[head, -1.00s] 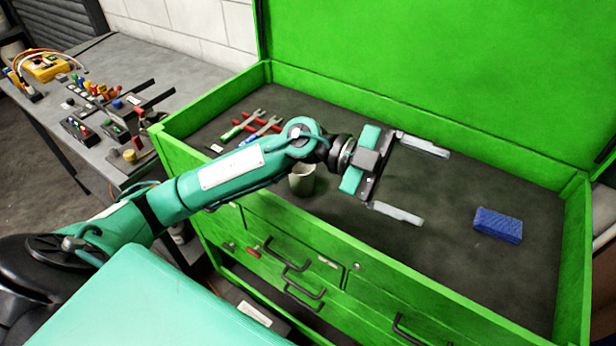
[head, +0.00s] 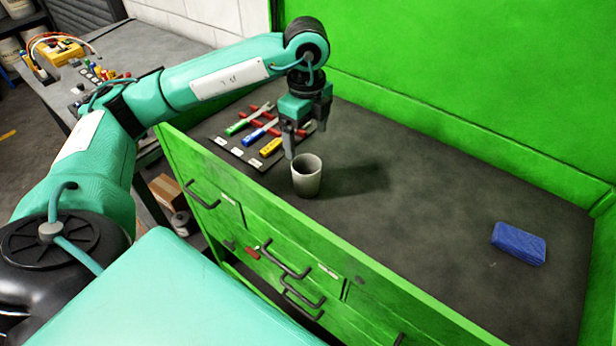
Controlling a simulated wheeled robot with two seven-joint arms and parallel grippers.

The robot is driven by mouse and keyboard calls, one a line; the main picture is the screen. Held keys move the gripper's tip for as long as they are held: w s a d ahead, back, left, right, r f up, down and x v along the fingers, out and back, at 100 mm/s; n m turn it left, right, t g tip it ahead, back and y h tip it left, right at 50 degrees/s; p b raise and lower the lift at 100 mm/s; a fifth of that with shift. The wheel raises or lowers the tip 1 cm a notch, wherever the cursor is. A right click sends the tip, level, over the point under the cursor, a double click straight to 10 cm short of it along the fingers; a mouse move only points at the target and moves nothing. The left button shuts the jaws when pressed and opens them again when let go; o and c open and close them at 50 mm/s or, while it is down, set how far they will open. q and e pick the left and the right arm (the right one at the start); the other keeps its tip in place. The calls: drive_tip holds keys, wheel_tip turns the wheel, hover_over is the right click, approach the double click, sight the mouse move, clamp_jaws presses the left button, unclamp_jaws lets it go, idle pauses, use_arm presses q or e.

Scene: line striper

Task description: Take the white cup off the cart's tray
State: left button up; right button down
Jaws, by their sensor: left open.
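The white cup (head: 306,180) looks greyish-white and stands upright on the dark tray (head: 430,200) on top of the green cart (head: 250,215), near its front edge. My left gripper (head: 306,138) points down just above and behind the cup in the picture, its fingers open and empty. One fingertip shows close to the cup's rim; I cannot tell whether it touches. My right gripper is not in view.
A blue block (head: 518,243) lies at the tray's right. The tray between is clear. A grey workbench (head: 150,45) with parts stands at the back left.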

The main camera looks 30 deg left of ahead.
use_arm(q)
drive_tip(key=p, duration=0.1)
approach(306, 173)
drive_tip(key=shift+s+d+f, duration=0.75)
drive_tip(key=shift+s+f, duration=0.15)
drive_tip(key=shift+s, duration=0.05)
drive_tip(key=f+p, duration=0.1)
drive_tip(key=f, duration=0.1)
drive_tip(key=f+p, duration=0.1)
drive_tip(key=f, duration=0.1)
drive_tip(key=shift+s+f+p, duration=0.2)
drive_tip(key=shift+f+p, duration=0.1)
drive_tip(key=shift+f, duration=0.35)
drive_tip(key=c, duration=1.1)
